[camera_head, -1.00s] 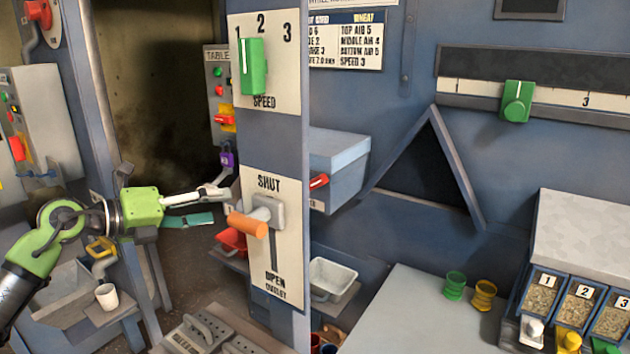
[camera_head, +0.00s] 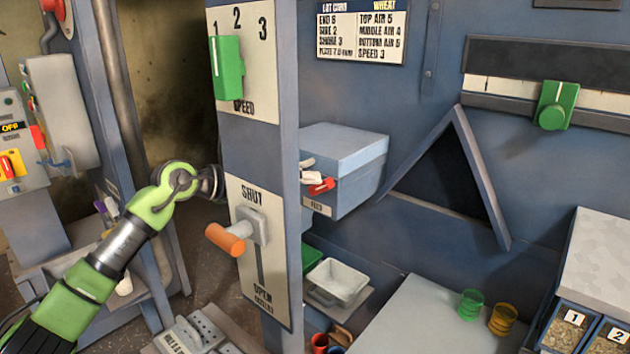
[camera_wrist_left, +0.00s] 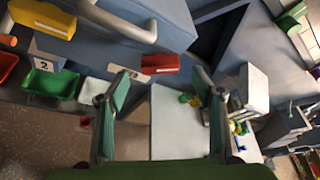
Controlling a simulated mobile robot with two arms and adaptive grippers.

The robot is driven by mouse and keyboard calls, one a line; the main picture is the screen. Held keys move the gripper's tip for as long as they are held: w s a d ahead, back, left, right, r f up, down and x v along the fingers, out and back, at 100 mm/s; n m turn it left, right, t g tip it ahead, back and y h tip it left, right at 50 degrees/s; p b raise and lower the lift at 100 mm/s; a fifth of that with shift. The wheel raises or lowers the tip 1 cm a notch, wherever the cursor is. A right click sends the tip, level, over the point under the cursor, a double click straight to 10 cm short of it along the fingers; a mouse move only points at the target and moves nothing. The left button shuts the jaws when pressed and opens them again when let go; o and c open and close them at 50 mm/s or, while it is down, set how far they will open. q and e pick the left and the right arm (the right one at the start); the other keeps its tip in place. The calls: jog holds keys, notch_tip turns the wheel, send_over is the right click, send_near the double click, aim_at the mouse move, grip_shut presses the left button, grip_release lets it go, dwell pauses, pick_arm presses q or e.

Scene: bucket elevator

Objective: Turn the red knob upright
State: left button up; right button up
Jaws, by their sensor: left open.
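The red knob (camera_head: 322,187) sits on the front of a blue-grey box on the wall, just right of the panel post. It lies slantwise in the head view. It also shows in the left wrist view (camera_wrist_left: 160,63), beyond the gap between my fingers. My left arm reaches behind the post, which hides most of the gripper. The pale fingertips of my left gripper (camera_head: 309,170) show past the post, close by the knob. In the left wrist view its two green-padded fingers (camera_wrist_left: 163,88) are wide apart with nothing between them. I cannot tell whether they touch the knob.
The post carries a green speed knob (camera_head: 227,69) and an orange-handled lever (camera_head: 229,238). A white bin (camera_head: 338,281) stands below the box.

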aim_at(316, 186)
pick_arm(q)
jog(key=shift+p+x, duration=0.4)
jog(key=shift+x, duration=2.3)
pick_arm(e)
jog(key=shift+w+d+r, duration=0.55)
jog(key=shift+w+d, duration=0.05)
jog(key=shift+d, duration=0.25)
pick_arm(q)
jog(key=c, duration=1.1)
